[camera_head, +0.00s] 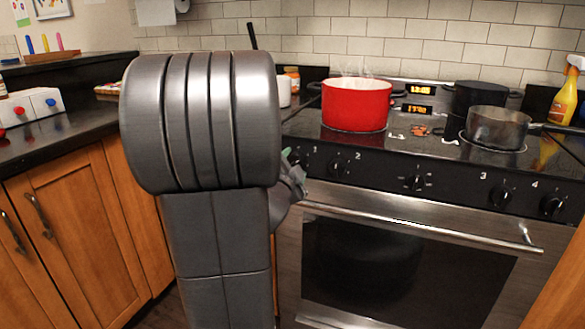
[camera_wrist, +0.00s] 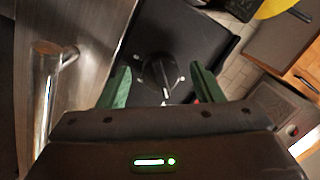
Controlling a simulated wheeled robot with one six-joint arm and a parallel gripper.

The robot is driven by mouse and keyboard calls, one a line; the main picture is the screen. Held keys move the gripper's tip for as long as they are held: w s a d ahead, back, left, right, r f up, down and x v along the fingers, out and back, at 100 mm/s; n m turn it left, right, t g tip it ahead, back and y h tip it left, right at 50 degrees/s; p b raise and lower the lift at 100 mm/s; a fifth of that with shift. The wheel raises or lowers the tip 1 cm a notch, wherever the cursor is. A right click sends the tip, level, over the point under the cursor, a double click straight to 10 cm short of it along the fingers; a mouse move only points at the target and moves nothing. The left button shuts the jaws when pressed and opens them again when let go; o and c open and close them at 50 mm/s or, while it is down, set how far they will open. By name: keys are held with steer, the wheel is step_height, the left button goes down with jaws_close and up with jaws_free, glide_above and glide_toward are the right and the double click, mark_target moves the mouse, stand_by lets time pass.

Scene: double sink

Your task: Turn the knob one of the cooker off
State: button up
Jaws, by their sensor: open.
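The cooker (camera_head: 350,190) has a black front panel with several knobs. Knob one (camera_head: 293,157) is at the panel's left end, partly hidden behind my arm in the head view. In the wrist view this black knob (camera_wrist: 162,72) shows whole, with small marks on the panel around it. My gripper (camera_wrist: 162,86) is open, with one green finger on each side of the knob in the picture. Whether the fingers touch it or how deep they reach, I cannot tell. In the head view my gripper (camera_head: 290,182) is mostly hidden by my arm.
A steaming red pot (camera_head: 356,104), a black pot (camera_head: 478,98) and a grey pan (camera_head: 496,127) stand on the hob. The oven handle (camera_head: 420,227) runs below the knobs and shows close at left in the wrist view (camera_wrist: 46,95). Wooden cabinets (camera_head: 85,220) stand left.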

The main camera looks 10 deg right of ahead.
steer(key=shift+c, duration=0.4)
steer(key=c, duration=0.9)
steer(key=shift+r+n+p, duration=0.1)
steer(key=shift+n+p, duration=0.2)
steer(key=shift+p, duration=0.1)
steer(key=n+p, duration=0.3)
steer(key=shift+r+n, duration=0.15)
steer(key=shift+n, duration=0.15)
steer(key=n+g+p, duration=0.1)
steer(key=n+p, duration=0.2)
steer(key=shift+n+p, duration=0.65)
steer(key=shift+n, duration=0.05)
steer(key=shift+f, duration=0.2)
